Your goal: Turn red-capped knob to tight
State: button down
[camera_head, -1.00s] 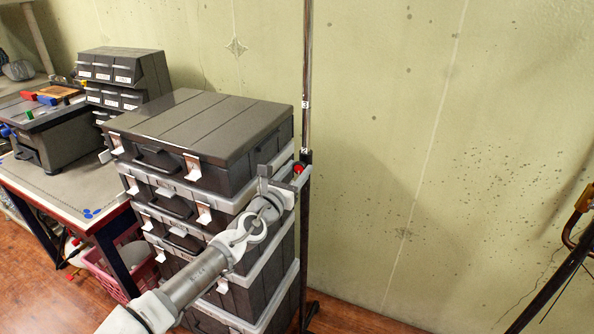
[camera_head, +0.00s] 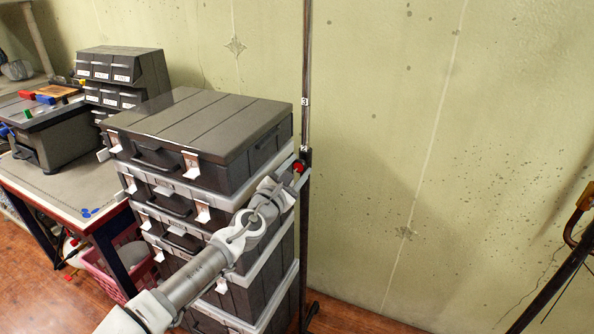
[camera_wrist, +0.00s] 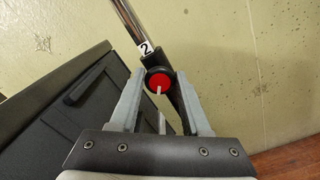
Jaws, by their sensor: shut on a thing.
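The red-capped knob (camera_wrist: 161,86) sits on the side of a dark upright post, just below a label reading 2. A pale pointer line on its red face points down in the wrist view. In the head view the knob (camera_head: 298,166) shows as a small red spot beside the post (camera_head: 304,210). My gripper (camera_wrist: 161,80) has a finger on either side of the knob and is shut on it. In the head view my gripper (camera_head: 286,178) reaches the knob from the lower left, and its far finger is partly hidden.
A workbench (camera_head: 60,190) with drawer units (camera_head: 120,75) is further left. The wall (camera_head: 420,120) is behind; the floor to the right is mostly clear.

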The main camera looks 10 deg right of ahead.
jog(key=m+b, duration=0.1)
jog(key=m, duration=0.2)
jog(key=shift+f+m, duration=0.15)
jog(key=shift+m, duration=0.25)
jog(key=m+b, duration=0.1)
jog(key=m, duration=0.2)
jog(key=shift+f+m, duration=0.1)
jog(key=shift+m, duration=0.2)
jog(key=m+b, duration=0.2)
jog(key=m, duration=0.1)
jog(key=shift+m, duration=0.3)
jog(key=m+b, duration=0.1)
jog(key=m, duration=0.2)
jog(key=shift+f+m, duration=0.1)
jog(key=shift+m, duration=0.3)
jog(key=m+b, duration=0.2)
jog(key=m, duration=0.1)
jog(key=shift+m, duration=0.3)
jog(key=m+b, duration=0.1)
jog(key=m, duration=0.2)
jog(key=shift+f+m, duration=0.1)
jog(key=shift+m, duration=0.2)
jog(key=m+b, duration=0.1)
jog(key=m, duration=0.2)
jog(key=shift+m, duration=0.3)
jog(key=shift+a+m+b, duration=0.1)
jog(key=shift+m+b, duration=0.45)
jog(key=shift+m, duration=1.25)
